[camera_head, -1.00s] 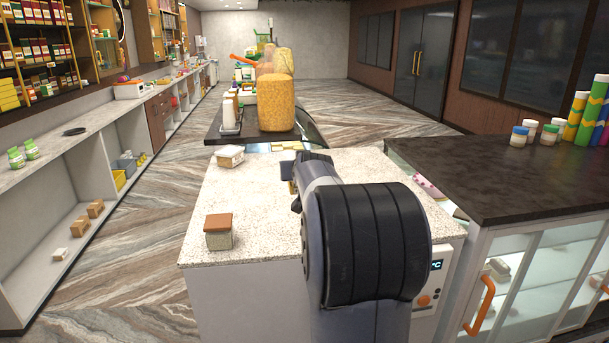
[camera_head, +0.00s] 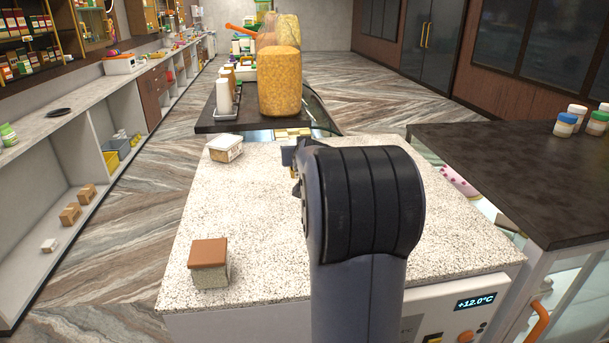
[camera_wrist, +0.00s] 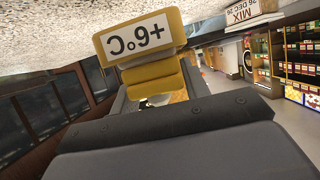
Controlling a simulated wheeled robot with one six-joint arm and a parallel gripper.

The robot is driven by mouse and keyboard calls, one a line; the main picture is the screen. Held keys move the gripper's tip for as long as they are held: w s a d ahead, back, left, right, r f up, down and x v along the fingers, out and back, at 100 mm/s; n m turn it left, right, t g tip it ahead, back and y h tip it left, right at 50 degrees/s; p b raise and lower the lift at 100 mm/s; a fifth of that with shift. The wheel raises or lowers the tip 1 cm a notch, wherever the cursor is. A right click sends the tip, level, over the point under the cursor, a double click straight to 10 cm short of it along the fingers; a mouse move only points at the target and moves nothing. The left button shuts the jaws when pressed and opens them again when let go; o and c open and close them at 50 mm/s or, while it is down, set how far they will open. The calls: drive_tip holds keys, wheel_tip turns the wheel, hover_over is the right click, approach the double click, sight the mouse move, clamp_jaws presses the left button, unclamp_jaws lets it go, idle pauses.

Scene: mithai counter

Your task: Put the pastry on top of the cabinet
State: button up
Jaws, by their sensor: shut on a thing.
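My gripper (camera_head: 291,160) is low over the far part of a speckled worktop, mostly hidden by my arm in the head view. I cannot tell whether this block is the pastry. The worktop (camera_head: 250,215) tops a white cabinet whose front panel reads +12.0°C. A dark-topped glass cabinet (camera_head: 520,170) with an orange handle stands to the right.
A brown-lidded box (camera_head: 209,262) sits at the worktop's front left, and a labelled white box (camera_head: 225,148) at its back left. Jars (camera_head: 565,124) stand on the dark top. A tall orange block (camera_head: 280,82) stands on a counter behind. The worktop's left middle is clear.

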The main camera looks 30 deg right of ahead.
drive_tip(key=shift+f+b, duration=1.4)
drive_tip(key=shift+f, duration=1)
drive_tip(key=shift+f, duration=0.1)
drive_tip(key=o, duration=1)
drive_tip(key=shift+r, duration=0.25)
drive_tip(key=v, duration=1.2)
drive_tip(key=shift+f, duration=0.25)
